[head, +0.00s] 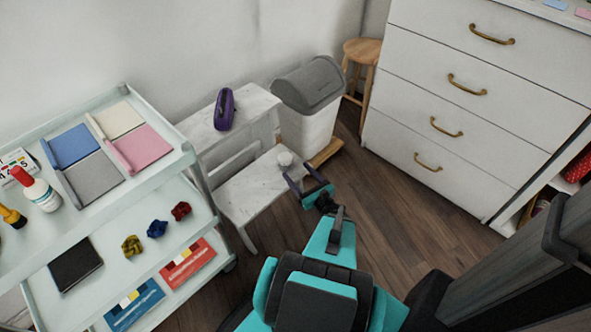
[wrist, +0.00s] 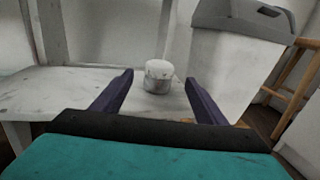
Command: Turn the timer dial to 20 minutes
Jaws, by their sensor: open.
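The timer dial is a small white round piece (head: 285,159) standing on the lower step of a white marbled step stool (head: 245,190). In the wrist view it is a short cylinder (wrist: 158,75) with a pale top and a greyer lower band; no marks are readable on it. My gripper (head: 307,181) is open and empty, just to the right of the dial in the head view. In the wrist view my gripper (wrist: 158,90) has its two purple fingers apart, with the dial beyond them and between them, not touched.
A purple object (head: 225,109) sits on the stool's upper step. A white bin with grey lid (head: 308,120) stands close behind the dial. A shelf cart (head: 190,160) is at left, a white drawer cabinet (head: 470,110) at right. Wooden floor lies clear between.

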